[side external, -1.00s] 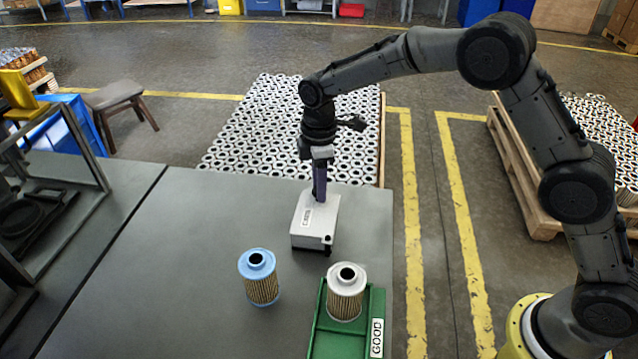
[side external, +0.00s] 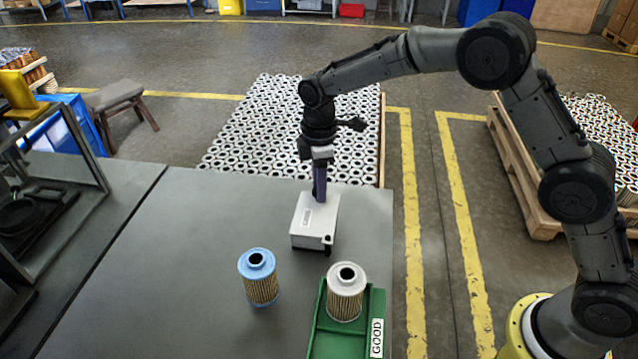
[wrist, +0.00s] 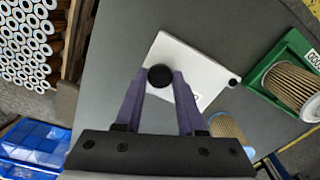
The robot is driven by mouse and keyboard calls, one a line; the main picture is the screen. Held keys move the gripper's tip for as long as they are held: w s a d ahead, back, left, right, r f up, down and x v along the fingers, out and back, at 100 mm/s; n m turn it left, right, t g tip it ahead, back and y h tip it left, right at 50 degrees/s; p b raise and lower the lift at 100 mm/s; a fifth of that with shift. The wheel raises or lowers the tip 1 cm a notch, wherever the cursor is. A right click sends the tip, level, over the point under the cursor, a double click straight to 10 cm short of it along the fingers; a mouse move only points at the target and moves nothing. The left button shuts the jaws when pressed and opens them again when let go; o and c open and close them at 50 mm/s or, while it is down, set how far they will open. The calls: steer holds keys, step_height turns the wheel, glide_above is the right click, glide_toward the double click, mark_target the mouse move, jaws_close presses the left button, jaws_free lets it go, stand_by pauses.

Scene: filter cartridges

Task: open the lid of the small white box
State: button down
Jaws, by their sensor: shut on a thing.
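The small white box (side external: 308,224) stands on the dark grey table, its lid lying flat on top as far as I can see. In the side view my gripper (side external: 319,199) points down at the far part of the lid. In the wrist view, the purple fingers of my gripper (wrist: 162,80) are shut on a round black knob (wrist: 160,77) on the white box (wrist: 200,62). The knob is hidden behind the fingers in the side view. A small black part (side external: 328,241) shows at the box's near right corner.
A blue-capped filter cartridge (side external: 261,285) stands in front of the box. A green tray marked GOOD (side external: 376,305) at the table's right edge holds a white-capped cartridge (side external: 345,300). The table left of the box is clear.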

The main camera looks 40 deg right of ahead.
steer(key=shift+d+r, duration=0.1)
stand_by(0.3)
steer(key=shift+s+d+m, duration=0.4)
steer(key=shift+d+m, duration=0.3)
steer(key=shift+m, duration=0.2)
steer(key=s+d+m, duration=0.3)
steer(key=s+m, duration=1.1)
steer(key=m, duration=0.2)
steer(key=shift+s+m, duration=0.2)
steer(key=shift+m, duration=0.1)
steer(key=c, duration=0.5)
jaws_free()
steer(key=shift+s, duration=0.1)
